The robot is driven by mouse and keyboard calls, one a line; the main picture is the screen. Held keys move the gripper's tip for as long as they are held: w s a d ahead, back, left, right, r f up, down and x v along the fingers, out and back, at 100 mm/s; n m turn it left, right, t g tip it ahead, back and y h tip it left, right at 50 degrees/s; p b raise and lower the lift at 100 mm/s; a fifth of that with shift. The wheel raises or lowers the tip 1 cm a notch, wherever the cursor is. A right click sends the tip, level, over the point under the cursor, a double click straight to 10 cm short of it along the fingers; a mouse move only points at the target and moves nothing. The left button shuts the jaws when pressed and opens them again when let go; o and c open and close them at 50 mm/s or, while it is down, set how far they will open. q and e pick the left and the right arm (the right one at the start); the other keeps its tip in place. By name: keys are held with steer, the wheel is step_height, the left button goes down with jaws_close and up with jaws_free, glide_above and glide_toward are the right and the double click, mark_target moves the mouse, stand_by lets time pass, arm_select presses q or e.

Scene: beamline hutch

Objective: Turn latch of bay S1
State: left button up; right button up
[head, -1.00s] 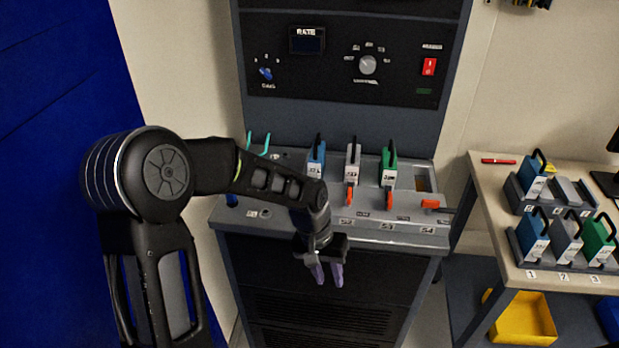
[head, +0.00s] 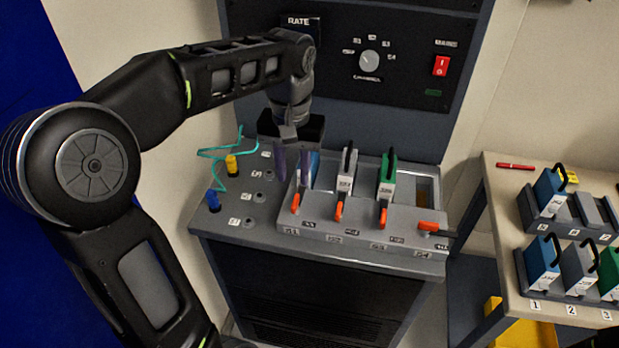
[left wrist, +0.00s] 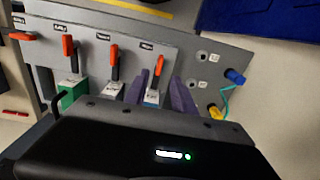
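The S1 latch (head: 295,203) is an orange lever at the left end of the grey bay block, pointing toward the front like its neighbours at S2 and S3. It also shows in the left wrist view (left wrist: 158,66). A blue module (head: 313,170) sits in bay S1 behind the latch, partly hidden by my gripper. My left gripper (head: 292,172) is open, its purple fingers apart, above and behind the latch near the blue module. In the left wrist view the fingers appear either side of that module; contact is unclear. My right gripper is not in view.
White (head: 346,175) and green (head: 386,178) modules stand in S2 and S3. The S4 latch (head: 430,227) lies sideways. Teal wire (head: 220,160) and yellow (head: 232,164) and blue (head: 213,201) plugs stand left. A side table (head: 500,225) holds more modules.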

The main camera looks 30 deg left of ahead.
mark_target(295, 200)
arm_select(q)
steer(key=shift+w, duration=0.3)
steer(key=shift+s+r, duration=0.1)
steer(key=shift+s, duration=0.2)
steer(key=shift+w+f, duration=0.1)
steer(key=shift+f, duration=0.25)
steer(key=shift+f+p, duration=0.35)
steer(key=shift+f, duration=3.25)
steer(key=shift+c, duration=0.4)
jaws_close()
